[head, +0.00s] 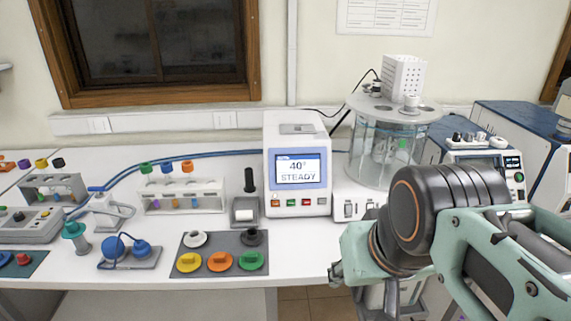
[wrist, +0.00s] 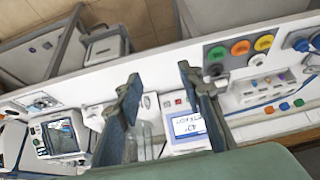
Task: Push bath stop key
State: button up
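The bath controller (head: 297,150) is a white box on the bench with a blue-edged screen reading 40° STEADY. A row of small keys (head: 298,202), red and green among them, sits below the screen. Their labels are too small to read, so I cannot tell which is stop. In the wrist view, the controller screen (wrist: 188,125) and a red key (wrist: 178,101) show between my fingers. My gripper (wrist: 160,80) is open and empty, apart from the keys. In the head view, my arm at lower right mostly hides it.
A clear glass bath (head: 385,150) stands right of the controller, behind my arm. A small black-handled device (head: 245,205) stands on its left. A grey plate with coloured knobs (head: 220,245) lies near the front edge. A tube rack (head: 183,198) stands farther left.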

grip_shut()
dwell(1.2)
